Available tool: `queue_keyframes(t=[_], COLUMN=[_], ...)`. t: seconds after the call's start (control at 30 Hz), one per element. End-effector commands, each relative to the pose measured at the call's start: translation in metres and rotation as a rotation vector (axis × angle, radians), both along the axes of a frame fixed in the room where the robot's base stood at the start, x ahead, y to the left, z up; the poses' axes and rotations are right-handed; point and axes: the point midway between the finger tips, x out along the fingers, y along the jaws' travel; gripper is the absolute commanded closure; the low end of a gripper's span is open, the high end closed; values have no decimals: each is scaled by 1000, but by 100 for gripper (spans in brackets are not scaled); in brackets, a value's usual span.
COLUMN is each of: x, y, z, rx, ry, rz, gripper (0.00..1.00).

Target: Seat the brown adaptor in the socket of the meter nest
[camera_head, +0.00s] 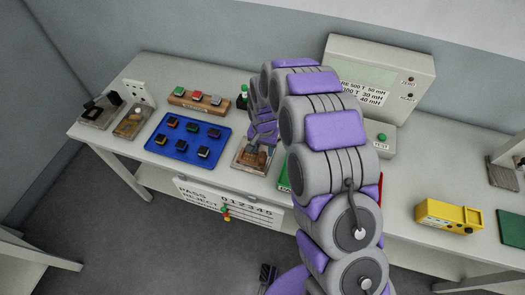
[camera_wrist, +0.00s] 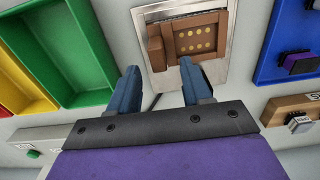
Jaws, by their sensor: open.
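The meter nest is a silver plate (camera_wrist: 150,14) with a brown block on it in the wrist view; its plate also shows in the head view (camera_head: 241,163). Within the block's frame is a darker brown face with rows of gold dots (camera_wrist: 195,41). I cannot tell whether this is the adaptor or the bare socket. A brown upright piece (camera_wrist: 156,54) stands at the block's left. My gripper (camera_wrist: 159,70) is open, its blue fingers apart at the near edge of the nest, with nothing seen between them. In the head view my arm partly covers the nest.
A blue tray (camera_head: 169,151) with several dark, coloured-top parts lies left of the nest. A wooden rack (camera_head: 184,101) with coloured parts stands behind it. The grey meter (camera_head: 400,62) is at the back. A yellow box (camera_head: 450,215) sits right.

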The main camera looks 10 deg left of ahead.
Motion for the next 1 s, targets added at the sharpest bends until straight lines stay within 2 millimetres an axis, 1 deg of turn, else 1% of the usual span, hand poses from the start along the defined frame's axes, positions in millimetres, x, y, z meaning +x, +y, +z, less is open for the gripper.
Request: queue_keyframes(t=[0.03, 0.2, 0.3, 0.4, 0.53, 0.77, 0.87, 0.97, 1.0], x=[1, 1, 1, 0, 0, -1, -3, -12, -18], y=[0, 1, 1, 0, 0, -1, -10, -30, -42], z=[11, 46, 66, 79, 87, 89, 99, 120, 131], rx=[1, 0, -1, -3, -3, -3, -1, -2, -3], ry=[-3, -2, -2, 2, 2, 3, 3, 10, 15], rz=[0, -1, 1, 1, 0, 0, 1, 6, 10], gripper=[51, 51, 51, 51, 51, 51, 51, 51, 51])
